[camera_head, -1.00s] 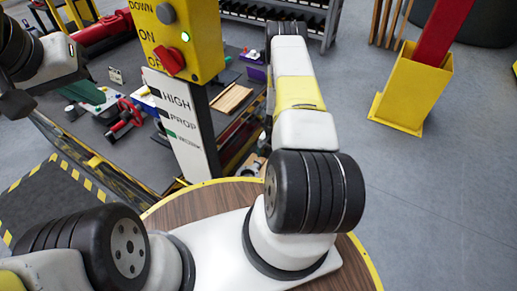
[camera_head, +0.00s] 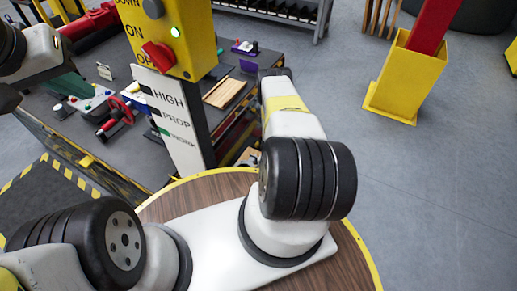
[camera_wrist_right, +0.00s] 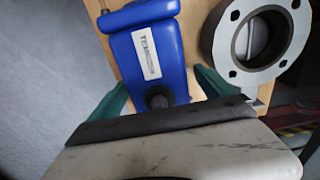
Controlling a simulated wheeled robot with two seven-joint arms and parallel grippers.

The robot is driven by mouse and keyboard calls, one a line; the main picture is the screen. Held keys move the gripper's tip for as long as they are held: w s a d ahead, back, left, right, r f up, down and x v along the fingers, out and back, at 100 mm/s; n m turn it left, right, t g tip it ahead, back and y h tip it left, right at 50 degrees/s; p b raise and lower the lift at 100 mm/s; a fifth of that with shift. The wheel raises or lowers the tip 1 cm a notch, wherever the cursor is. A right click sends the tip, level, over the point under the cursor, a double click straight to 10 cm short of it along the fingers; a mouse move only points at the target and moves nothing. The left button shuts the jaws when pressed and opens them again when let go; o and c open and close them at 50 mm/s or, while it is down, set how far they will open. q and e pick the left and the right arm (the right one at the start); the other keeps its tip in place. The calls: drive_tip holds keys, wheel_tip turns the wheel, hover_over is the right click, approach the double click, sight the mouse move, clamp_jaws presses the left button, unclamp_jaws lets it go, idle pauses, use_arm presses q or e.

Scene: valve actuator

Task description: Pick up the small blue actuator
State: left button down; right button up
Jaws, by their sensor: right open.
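The small blue actuator (camera_wrist_right: 150,55) shows in the right wrist view, with a pale label on its face and a dark round knob at its lower end. It lies against a tan board. My right gripper (camera_wrist_right: 165,92) is open, its green fingers to either side of the actuator's lower end. I cannot tell whether they touch it. In the head view the right gripper is hidden beyond my right arm. My left gripper (camera_head: 68,86) is at the upper left over the bench, with green fingers. Its opening is unclear.
A grey metal flange (camera_wrist_right: 258,38) stands right beside the actuator. In the head view, a yellow control box (camera_head: 172,35) rises over the bench, with a red hand wheel (camera_head: 117,114) behind it at left. A yellow post base (camera_head: 405,80) stands at right with clear floor around.

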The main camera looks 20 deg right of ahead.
clamp_jaws()
idle(0.4)
drive_tip(key=shift+r, duration=0.1)
